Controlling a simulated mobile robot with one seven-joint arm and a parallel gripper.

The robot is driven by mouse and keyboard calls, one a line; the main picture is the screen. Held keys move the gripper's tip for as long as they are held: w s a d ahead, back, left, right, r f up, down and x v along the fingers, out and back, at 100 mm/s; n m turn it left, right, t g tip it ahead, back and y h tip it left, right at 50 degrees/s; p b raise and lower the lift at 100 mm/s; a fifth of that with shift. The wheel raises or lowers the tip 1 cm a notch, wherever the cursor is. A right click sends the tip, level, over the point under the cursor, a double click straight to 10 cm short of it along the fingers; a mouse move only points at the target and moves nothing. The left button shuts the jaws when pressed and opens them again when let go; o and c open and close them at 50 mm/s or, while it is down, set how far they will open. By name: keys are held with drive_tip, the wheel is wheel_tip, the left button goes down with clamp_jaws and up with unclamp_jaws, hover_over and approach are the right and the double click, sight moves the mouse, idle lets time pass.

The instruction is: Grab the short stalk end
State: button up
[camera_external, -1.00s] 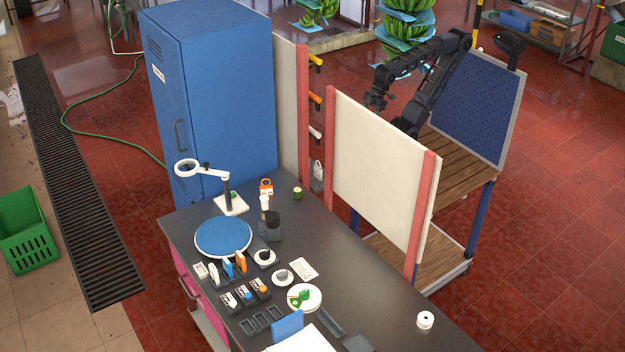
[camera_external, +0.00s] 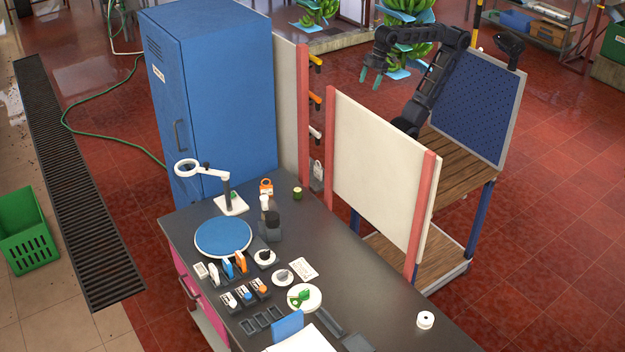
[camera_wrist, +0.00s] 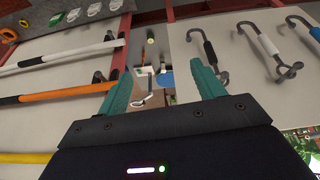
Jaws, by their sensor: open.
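My gripper (camera_external: 370,78) is open and empty, with its teal fingers pointing down in the air beyond the cream panels. In the wrist view its two fingers (camera_wrist: 162,78) stand wide apart, with nothing between them. A short green stub with a pale top (camera_external: 297,193), which looks like the short stalk end, stands upright on the dark counter (camera_external: 385,300). It is far from my gripper. A small pale-topped piece, perhaps the same one, shows beyond the fingers in the wrist view (camera_wrist: 150,36). Green banana bunches (camera_external: 408,28) hang behind my arm.
A cream panel with red posts (camera_external: 380,170) stands between my arm and the counter. Yellow, orange (camera_wrist: 70,93) and white-handled poles and several hooked tools (camera_wrist: 268,46) hang on panels in the wrist view. A blue cabinet (camera_external: 215,90) and a ring lamp (camera_external: 187,169) stand left.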

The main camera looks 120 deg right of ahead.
drive_tip(key=w+d+r+n+g, duration=0.25)
drive_tip(key=w+n, duration=0.55)
drive_tip(key=w, duration=0.8)
drive_tip(key=n+g+h, duration=0.1)
drive_tip(key=n+g, duration=0.1)
drive_tip(key=n, duration=0.7)
hover_over(298, 189)
drive_tip(key=f, duration=4.7)
drive_tip(key=shift+s+a+f, duration=0.15)
drive_tip(key=shift+a+f, duration=0.2)
drive_tip(key=shift+f, duration=0.05)
drive_tip(key=shift+w+d+f, duration=0.15)
drive_tip(key=shift+f, duration=1.4)
drive_tip(key=shift+w+d+f, duration=0.15)
drive_tip(key=shift+f, duration=1.4)
drive_tip(key=c, duration=1.1)
drive_tip(key=shift+r, duration=0.15)
